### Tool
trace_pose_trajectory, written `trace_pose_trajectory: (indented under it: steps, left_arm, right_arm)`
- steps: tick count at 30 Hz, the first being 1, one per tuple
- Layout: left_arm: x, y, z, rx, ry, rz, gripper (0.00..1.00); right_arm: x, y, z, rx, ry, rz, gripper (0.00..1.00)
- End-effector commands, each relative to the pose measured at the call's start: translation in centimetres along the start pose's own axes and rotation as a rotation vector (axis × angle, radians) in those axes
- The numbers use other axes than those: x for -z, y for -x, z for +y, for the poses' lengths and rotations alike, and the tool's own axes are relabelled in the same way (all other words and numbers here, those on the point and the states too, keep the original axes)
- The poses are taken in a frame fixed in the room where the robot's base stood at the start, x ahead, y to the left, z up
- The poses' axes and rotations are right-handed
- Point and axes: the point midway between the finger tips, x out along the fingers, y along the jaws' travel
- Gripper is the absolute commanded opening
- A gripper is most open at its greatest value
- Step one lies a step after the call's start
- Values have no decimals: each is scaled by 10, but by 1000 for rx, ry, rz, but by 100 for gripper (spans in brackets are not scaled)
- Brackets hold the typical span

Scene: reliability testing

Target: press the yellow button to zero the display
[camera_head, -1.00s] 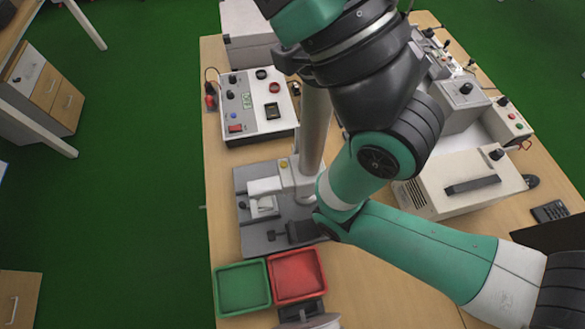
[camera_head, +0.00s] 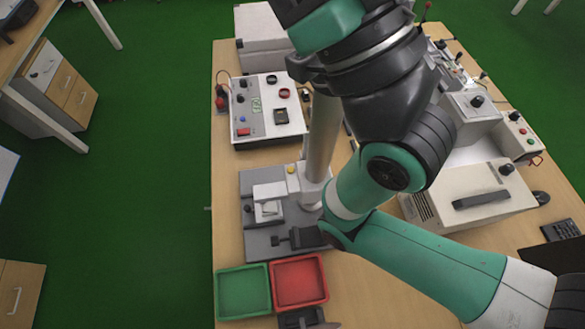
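The stand has a grey base, and a white block (camera_head: 268,192) sits to the left of the button. My teal and black arm crosses the view right of the button and hides part of the stand's right side. No gripper fingers can be made out, and nothing is seen touching the button.
A green tray (camera_head: 243,316) and a red tray (camera_head: 324,276) lie side by side in front of the stand. A beige instrument (camera_head: 468,197) stands at the right, with more equipment behind it.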

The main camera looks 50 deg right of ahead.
Motion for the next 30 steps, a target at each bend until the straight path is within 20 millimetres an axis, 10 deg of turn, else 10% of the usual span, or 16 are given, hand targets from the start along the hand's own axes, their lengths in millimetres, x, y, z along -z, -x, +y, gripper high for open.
trace_pose_trajectory:
  steps: [14,22,30]
  left_arm:
    - [0,0,0,0,0,0,50]
    - [0,0,0,0,0,0,50]
    - [0,0,0,0,0,0,50]
  right_arm:
    - [0,0,0,0,0,0,50]
    - [0,0,0,0,0,0,1]
    - [0,0,0,0,0,0,0]
